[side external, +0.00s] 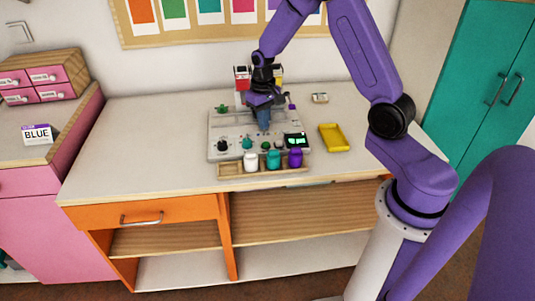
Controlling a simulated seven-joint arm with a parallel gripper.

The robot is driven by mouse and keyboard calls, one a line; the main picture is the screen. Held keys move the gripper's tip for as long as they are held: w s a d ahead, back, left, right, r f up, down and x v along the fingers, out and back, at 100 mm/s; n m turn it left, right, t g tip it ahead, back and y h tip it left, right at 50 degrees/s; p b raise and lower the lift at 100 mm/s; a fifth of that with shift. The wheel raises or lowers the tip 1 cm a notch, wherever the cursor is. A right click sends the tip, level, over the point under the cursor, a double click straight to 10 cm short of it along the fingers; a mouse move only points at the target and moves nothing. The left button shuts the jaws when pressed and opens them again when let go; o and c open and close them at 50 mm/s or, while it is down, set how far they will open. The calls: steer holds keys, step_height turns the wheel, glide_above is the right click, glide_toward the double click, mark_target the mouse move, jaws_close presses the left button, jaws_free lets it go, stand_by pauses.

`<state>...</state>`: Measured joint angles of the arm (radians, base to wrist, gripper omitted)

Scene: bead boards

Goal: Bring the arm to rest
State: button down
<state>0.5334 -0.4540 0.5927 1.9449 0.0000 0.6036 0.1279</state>
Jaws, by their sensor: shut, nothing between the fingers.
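My gripper (264,124) is at the end of my purple arm, pointing down over the middle of the light grey bead board (226,121) on the desk. It is shut with nothing in it. The fingertips are low over the board; I cannot tell whether they touch it. Small dark and green pieces stand along the front of the board, and a small display (295,139) glows green at its right end. My gripper and wrist hide part of the board's middle and back.
A wooden rack (236,172) with white, teal and purple jars stands in front of the board. A yellow tray (333,138) lies to its right. Red and yellow containers (242,77) stand behind. A card reading BLUE (38,134) is on the pink cabinet. The desk's left side is clear.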

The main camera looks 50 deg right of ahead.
steer(key=s+a+r+n, duration=0.7)
steer(key=s+a+r, duration=0.2)
steer(key=s+a, duration=0.45)
steer(key=s+r+n, duration=0.2)
steer(key=s+n, duration=0.2)
steer(key=s, duration=0.4)
steer(key=s+a+r+n, duration=0.1)
steer(key=s+n, duration=0.3)
steer(key=s, duration=0.5)
steer(key=shift+s+a+r, duration=0.25)
steer(key=shift+r, duration=0.25)
steer(key=shift+w, duration=0.1)
stand_by(1.6)
